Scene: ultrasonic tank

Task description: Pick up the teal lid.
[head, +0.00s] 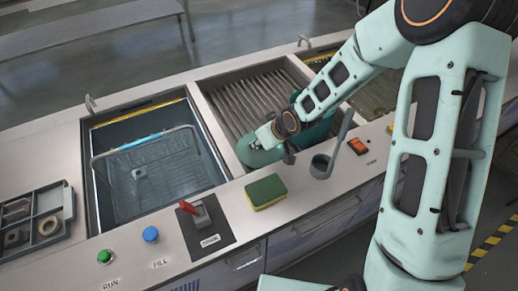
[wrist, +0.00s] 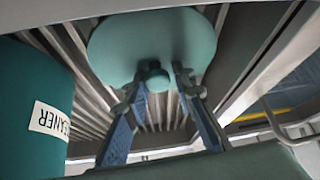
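The teal lid (wrist: 150,38) is a flat rounded disc with a small round knob (wrist: 155,77) in the wrist view. In the head view the lid (head: 255,155) shows over the ribbed middle basin, partly covered by my gripper (head: 268,138). In the wrist view my gripper's two blue-grey fingers (wrist: 159,80) are apart, one on each side of the knob. A gap shows between the knob and the fingers; I see no clear contact.
A teal cleaner container (wrist: 35,110) stands close to my gripper. A wire basket (head: 150,170) sits in the left tank. A parts tray (head: 68,203) lies left.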

